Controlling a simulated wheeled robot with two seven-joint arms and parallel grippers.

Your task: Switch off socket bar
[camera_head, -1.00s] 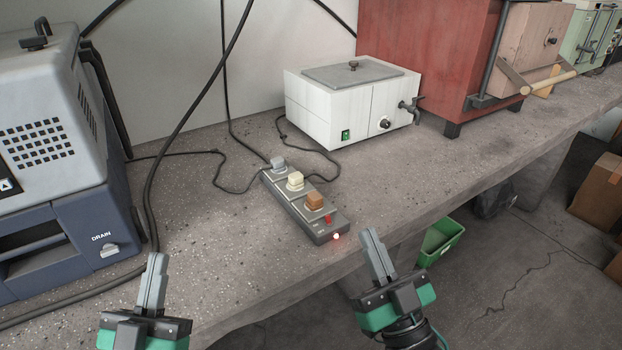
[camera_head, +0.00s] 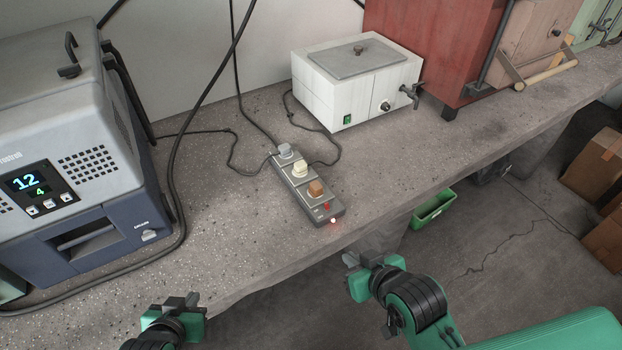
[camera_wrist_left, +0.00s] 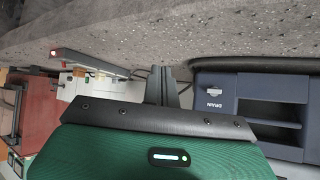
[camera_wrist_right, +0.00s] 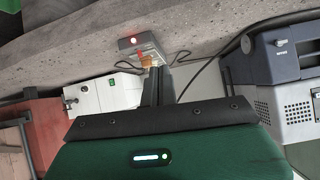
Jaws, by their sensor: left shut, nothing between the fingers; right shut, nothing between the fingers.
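The grey socket bar (camera_head: 298,190) lies on the bench, running from back left to front right. A grey, a cream and a brown plug sit in it. A red switch (camera_head: 326,206) is near its front end, and a small light (camera_head: 333,220) glows at that end. The bar also shows in the left wrist view (camera_wrist_left: 92,62) and the right wrist view (camera_wrist_right: 150,49). My left gripper (camera_head: 190,300) is shut and empty at the bench's front edge, left of the bar. My right gripper (camera_head: 352,262) is shut and empty, in front of the bar's lit end and apart from it.
A grey and blue machine (camera_head: 125,180) with a lit display stands on the left. A white bath (camera_head: 350,90) with a tap stands behind the bar, beside a red cabinet (camera_head: 430,50). Black cables cross the bench (camera_head: 240,225). A green bin (camera_head: 432,208) is on the floor.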

